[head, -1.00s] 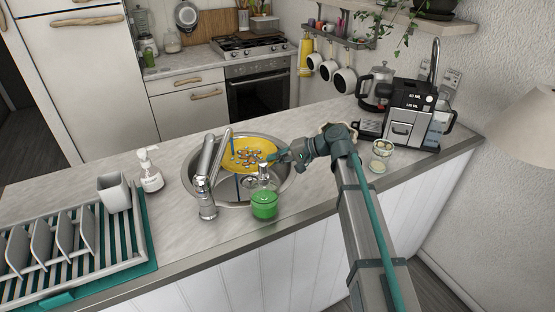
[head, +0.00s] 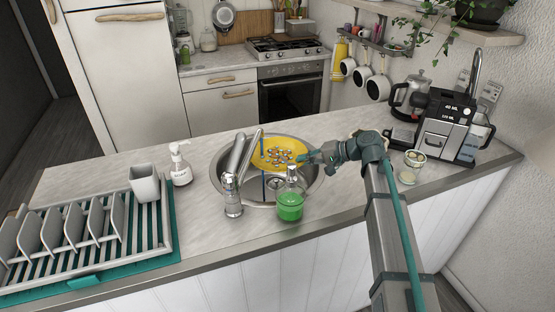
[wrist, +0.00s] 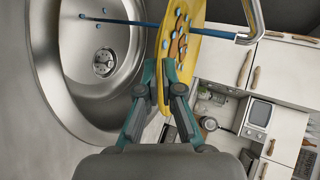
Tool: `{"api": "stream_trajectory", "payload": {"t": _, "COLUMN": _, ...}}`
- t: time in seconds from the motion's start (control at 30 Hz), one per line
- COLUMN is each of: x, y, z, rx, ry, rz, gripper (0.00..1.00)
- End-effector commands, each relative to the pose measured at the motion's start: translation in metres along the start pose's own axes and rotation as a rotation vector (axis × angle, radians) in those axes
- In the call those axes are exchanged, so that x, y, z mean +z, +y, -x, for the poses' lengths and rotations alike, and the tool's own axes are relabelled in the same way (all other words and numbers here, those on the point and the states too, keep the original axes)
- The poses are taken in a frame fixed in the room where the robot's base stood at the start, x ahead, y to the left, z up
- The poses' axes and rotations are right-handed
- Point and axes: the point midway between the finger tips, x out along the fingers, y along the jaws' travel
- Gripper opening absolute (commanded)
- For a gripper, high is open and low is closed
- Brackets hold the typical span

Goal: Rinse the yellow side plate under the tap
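The yellow side plate (head: 287,143) is held tilted over the round steel sink (head: 317,186). Brown marks and blue drops lie on its face, and it also shows edge-on in the wrist view (wrist: 198,60). My gripper (head: 304,158) is shut on the plate's near rim, with a finger on each side in the wrist view (wrist: 160,82). The tap (head: 236,165) stands at the sink's front left, its spout reaching over the plate. A thin blue water stream (wrist: 222,34) runs from the spout to the plate, and more blue shows beyond it towards the sink.
A green soap bottle (head: 290,205) stands at the sink's front edge. A white pump bottle (head: 180,170), a cup (head: 145,184) and a teal-matted dish rack (head: 160,240) are at left. A coffee machine (head: 440,130) and a small jar (head: 412,165) are at right.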

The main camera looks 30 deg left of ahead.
Motion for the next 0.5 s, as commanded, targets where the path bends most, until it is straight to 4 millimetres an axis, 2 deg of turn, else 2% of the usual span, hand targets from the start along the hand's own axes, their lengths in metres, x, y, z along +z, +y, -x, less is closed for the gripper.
{"api": "stream_trajectory", "payload": {"t": 0.5, "x": 0.011, "y": -0.001, "z": -0.001, "rx": -0.002, "ry": 0.0, "rz": 0.0, "gripper": 0.0}}
